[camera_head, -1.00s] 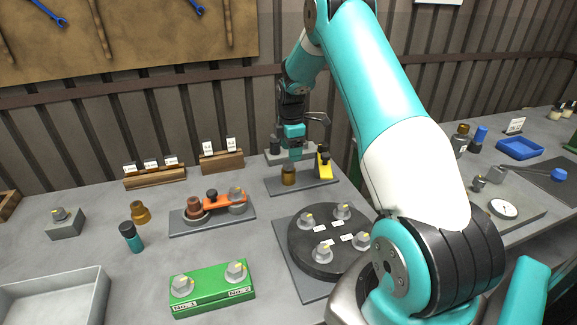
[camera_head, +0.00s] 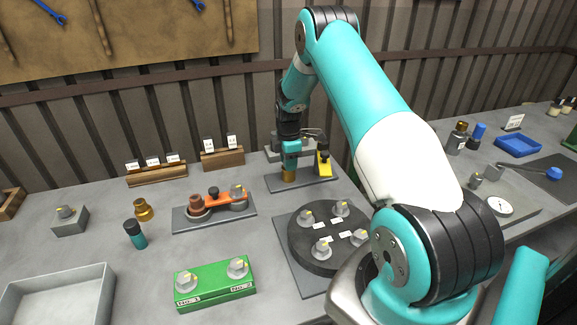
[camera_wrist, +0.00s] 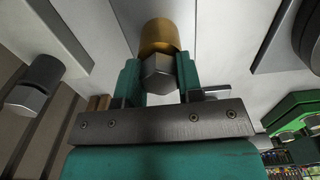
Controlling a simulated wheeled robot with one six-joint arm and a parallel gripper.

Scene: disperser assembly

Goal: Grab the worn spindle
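A brass-coloured cylinder (camera_head: 289,176) stands upright on the grey plate at the back of the bench. In the wrist view this brass part (camera_wrist: 160,36) has a grey hex end (camera_wrist: 158,74) facing my camera. My gripper (camera_head: 290,157) is directly above it, pointing down. In the wrist view the two teal fingers of my gripper (camera_wrist: 158,70) stand on either side of the hex end, very close to it. Whether they touch it I cannot tell. No label visible here marks this part as the worn spindle.
A yellow-and-black piece (camera_head: 323,162) stands on the same plate, just right of my gripper. A black round disc (camera_head: 325,259) with several hex-topped parts is nearer. An orange-armed fixture (camera_head: 214,209), a green block (camera_head: 215,287) and a grey tray (camera_head: 58,300) are to the left.

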